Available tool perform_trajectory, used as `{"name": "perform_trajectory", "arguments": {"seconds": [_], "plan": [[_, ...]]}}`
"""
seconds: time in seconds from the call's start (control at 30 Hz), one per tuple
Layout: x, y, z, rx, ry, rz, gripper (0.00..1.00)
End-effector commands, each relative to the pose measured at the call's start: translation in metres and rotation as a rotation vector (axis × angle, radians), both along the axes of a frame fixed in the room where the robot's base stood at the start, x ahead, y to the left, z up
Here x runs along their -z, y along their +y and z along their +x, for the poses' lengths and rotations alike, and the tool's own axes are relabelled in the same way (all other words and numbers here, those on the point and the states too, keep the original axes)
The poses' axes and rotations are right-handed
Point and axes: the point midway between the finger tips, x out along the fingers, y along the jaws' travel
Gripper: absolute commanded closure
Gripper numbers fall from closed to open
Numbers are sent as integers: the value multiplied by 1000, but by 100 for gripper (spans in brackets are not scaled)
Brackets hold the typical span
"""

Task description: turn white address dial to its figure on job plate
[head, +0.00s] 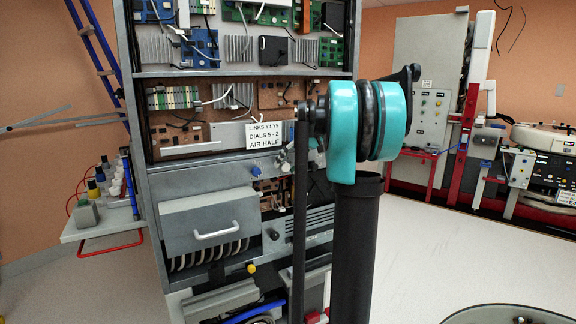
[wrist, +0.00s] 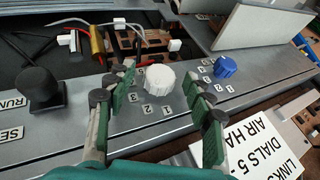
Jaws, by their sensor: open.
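The white address dial (wrist: 160,78) is a ribbed round knob on a grey panel in the wrist view. Small number tags stand around it, with 1, 2 and 3 readable on its near side. I cannot make out which figure it points to. My gripper (wrist: 160,92) is open, with its green, dark-tipped fingers on either side of the dial and no clear contact. The job plate (head: 264,135) is a white sign in the head view reading "LINKS Y4 Y5, DIALS 5 - 2, AIR HALF". Part of it also shows in the wrist view (wrist: 252,140).
A blue dial (wrist: 225,67) with its own number tags sits just right of the right finger. A black knob (wrist: 42,88) stands at the left near a RUN label. Wires and an upright pale panel (wrist: 262,25) lie behind. Open floor (head: 455,240) shows to the right.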

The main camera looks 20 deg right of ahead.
Motion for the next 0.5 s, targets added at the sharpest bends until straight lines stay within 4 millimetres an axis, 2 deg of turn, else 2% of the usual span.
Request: {"name": "perform_trajectory", "arguments": {"seconds": [0.17,0.5], "plan": [[-10,-7,-3,2,0,0,47],[-65,-40,-22,3,1,0,47]]}}
